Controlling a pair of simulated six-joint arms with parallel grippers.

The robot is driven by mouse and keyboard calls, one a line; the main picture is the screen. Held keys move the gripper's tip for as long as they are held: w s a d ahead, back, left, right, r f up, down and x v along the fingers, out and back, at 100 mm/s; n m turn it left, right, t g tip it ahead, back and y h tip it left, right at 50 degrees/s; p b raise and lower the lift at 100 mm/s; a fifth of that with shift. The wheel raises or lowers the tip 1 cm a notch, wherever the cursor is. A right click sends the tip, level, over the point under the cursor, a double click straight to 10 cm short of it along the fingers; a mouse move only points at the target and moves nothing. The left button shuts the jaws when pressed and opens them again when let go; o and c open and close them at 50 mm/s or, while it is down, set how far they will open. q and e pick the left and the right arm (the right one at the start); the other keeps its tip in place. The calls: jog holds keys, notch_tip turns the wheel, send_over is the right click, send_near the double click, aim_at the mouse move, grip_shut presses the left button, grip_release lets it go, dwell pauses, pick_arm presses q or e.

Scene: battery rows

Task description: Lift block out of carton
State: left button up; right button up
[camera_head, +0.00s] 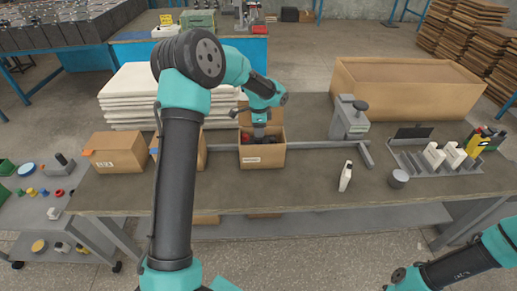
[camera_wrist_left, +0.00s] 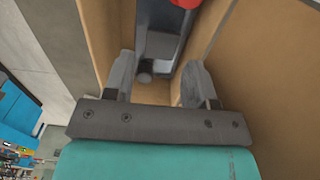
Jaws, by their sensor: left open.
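An open cardboard carton (camera_head: 263,161) with a white label stands on the table, and dark and red contents show inside it. My left gripper (camera_head: 260,131) points down into the carton's opening. In the left wrist view my left gripper (camera_wrist_left: 155,82) is open inside the carton, with one finger on each side of a dark grey item (camera_wrist_left: 160,45), which may be the block. A red piece (camera_wrist_left: 186,3) shows at the top edge. I cannot tell whether the fingers touch the grey item. The carton's inner wall (camera_wrist_left: 250,60) shows at right.
Other small cartons (camera_head: 116,151) stand left of it, one partly behind my left arm. A grey clamp-like device (camera_head: 349,117), a white bottle (camera_head: 346,176), a grey cup (camera_head: 399,178) and a large box (camera_head: 405,88) stand to the right. The table front (camera_head: 300,190) is clear.

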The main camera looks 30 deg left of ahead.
pick_arm(q)
notch_tip(320, 180, down, 3)
jog(key=shift+a+f, duration=0.1)
jog(key=shift+f, duration=0.15)
jog(key=shift+s+f, duration=0.15)
jog(key=c, duration=0.9)
grip_shut()
jog(key=shift+r, duration=0.25)
